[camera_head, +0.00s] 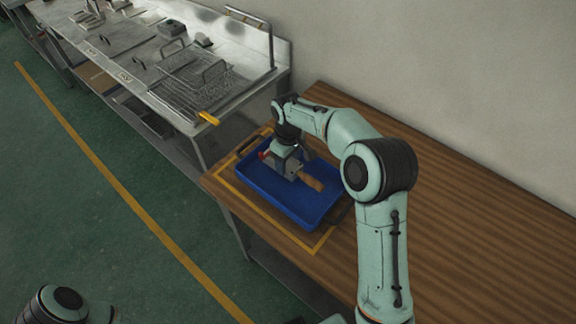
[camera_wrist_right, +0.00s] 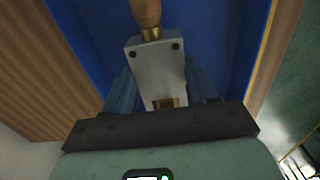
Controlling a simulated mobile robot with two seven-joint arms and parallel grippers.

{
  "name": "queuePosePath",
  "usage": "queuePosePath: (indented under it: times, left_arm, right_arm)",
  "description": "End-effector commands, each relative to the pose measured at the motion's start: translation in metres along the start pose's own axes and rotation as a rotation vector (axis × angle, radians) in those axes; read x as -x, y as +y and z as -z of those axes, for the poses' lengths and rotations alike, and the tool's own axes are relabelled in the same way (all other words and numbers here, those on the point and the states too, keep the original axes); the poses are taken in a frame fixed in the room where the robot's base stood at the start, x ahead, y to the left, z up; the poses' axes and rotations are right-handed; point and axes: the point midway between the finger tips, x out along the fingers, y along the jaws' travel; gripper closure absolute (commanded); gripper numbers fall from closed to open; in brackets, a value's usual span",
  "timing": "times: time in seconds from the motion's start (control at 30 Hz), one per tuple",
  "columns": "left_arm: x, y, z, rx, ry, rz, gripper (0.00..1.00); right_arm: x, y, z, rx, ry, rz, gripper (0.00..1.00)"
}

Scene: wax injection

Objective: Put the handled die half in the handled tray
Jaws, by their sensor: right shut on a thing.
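The handled die half (camera_wrist_right: 155,68) is a grey metal block with a brass collar and a wooden handle. In the head view its wooden handle (camera_head: 311,181) points to the lower right, over the blue handled tray (camera_head: 310,208). My right gripper (camera_head: 286,166) is over the tray, shut on the metal block. In the wrist view the fingers of my right gripper (camera_wrist_right: 160,88) flank the block, with blue tray floor behind it. I cannot tell whether the die half touches the tray floor. My left gripper is not in view; only part of my left arm shows at the lower left.
The tray sits on a wooden table (camera_head: 470,215) inside a yellow outline near its left end. A metal bench (camera_head: 150,75) with wire racks and a yellow-handled item (camera_head: 208,118) stands at the upper left. The table's right side is clear.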

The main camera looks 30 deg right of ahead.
Motion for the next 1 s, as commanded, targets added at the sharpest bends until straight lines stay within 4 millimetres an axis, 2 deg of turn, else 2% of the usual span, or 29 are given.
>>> queuePosePath:
  times: [0.1,0.2,0.6,0.63,0.7,1.0]
  left_arm:
    - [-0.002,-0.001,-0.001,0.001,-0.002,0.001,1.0]
    - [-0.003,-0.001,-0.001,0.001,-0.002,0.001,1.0]
    - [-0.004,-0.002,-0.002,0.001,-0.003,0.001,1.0]
    - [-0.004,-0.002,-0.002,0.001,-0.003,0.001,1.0]
    - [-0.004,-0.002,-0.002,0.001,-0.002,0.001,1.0]
    - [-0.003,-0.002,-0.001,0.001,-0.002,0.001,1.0]
  right_arm:
    - [-0.016,0.0,0.001,0.0,0.003,-0.001,1.0]
    - [-0.021,0.001,0.001,-0.001,0.004,-0.001,1.0]
    - [-0.025,0.0,0.001,0.0,0.004,-0.002,1.0]
    - [-0.026,0.0,0.0,0.0,0.001,0.0,0.36]
    - [-0.026,0.0,0.0,0.0,0.001,-0.001,0.18]
    - [-0.024,0.0,0.0,0.0,0.002,-0.001,0.18]
